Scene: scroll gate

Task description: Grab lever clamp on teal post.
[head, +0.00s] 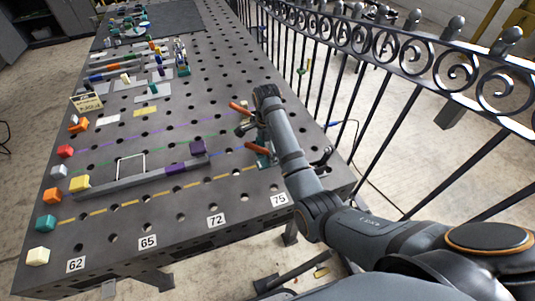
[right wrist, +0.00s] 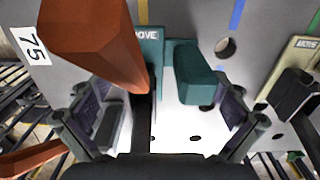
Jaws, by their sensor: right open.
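The lever clamp on the teal post (right wrist: 150,48) fills the middle of the right wrist view. Its orange-red handle (right wrist: 95,40) rises close to the camera, and a teal block (right wrist: 187,75) sits beside the post. In the head view the teal clamp's orange handle (head: 257,148) shows just left of my right forearm, near the table's right edge. My right gripper (right wrist: 160,118) is open, with one finger on each side of the clamp's dark bar. I cannot tell whether the fingers touch it. My left gripper is not in view.
A second clamp with an orange handle (head: 240,108) stands farther back; a beige post (right wrist: 290,65) shows at right in the wrist view. A grey rail (head: 140,180) with purple blocks lies to the left. A black iron fence (head: 400,95) runs close along the table's right side.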

